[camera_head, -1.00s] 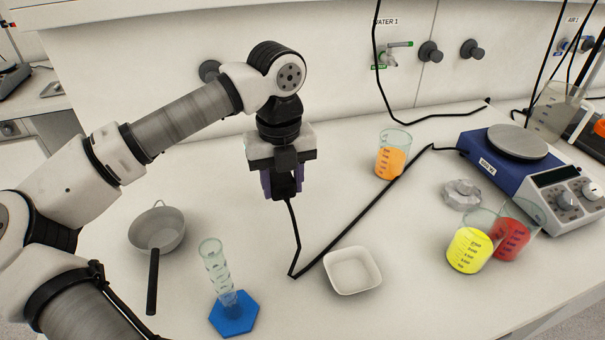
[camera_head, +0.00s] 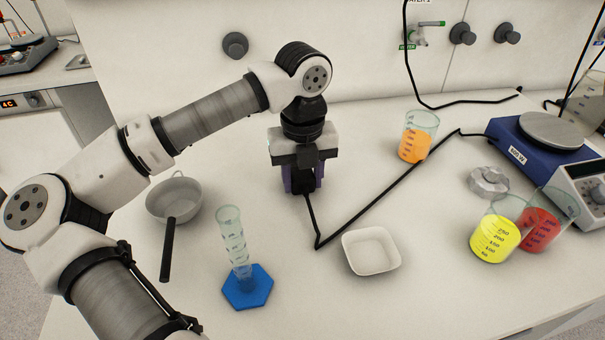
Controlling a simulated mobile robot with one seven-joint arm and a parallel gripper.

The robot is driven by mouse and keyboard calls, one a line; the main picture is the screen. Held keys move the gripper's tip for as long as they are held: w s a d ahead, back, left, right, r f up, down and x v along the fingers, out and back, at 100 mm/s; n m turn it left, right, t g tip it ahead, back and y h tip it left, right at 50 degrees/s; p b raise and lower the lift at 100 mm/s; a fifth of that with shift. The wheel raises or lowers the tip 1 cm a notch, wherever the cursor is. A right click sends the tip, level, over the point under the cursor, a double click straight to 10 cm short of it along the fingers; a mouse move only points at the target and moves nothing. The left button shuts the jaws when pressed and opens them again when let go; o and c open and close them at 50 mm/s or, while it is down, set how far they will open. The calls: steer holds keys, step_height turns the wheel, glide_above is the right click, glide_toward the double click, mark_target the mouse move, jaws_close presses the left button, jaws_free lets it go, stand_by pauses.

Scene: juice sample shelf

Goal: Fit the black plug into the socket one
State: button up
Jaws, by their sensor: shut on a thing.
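My gripper (camera_head: 304,186) is near the middle of the head view, pointing down over the white bench. Its purple fingers are shut on the black plug (camera_head: 303,181), which is mostly hidden between them. A black cable (camera_head: 312,222) runs down from the plug, bends on the bench, and goes up right towards the blue hot plate. Round grey fittings (camera_head: 235,45) (camera_head: 462,33) (camera_head: 507,31) are on the wall behind the bench. I cannot tell whether any is socket one; no socket label is readable.
A grey pan (camera_head: 186,187) and a graduated cylinder (camera_head: 233,240) on a blue base stand left. A white dish (camera_head: 371,236), an orange beaker (camera_head: 416,146), yellow (camera_head: 495,240) and red (camera_head: 540,230) beakers and the hot plate (camera_head: 520,152) stand right. The bench behind my gripper is clear.

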steer(key=o, duration=1.2)
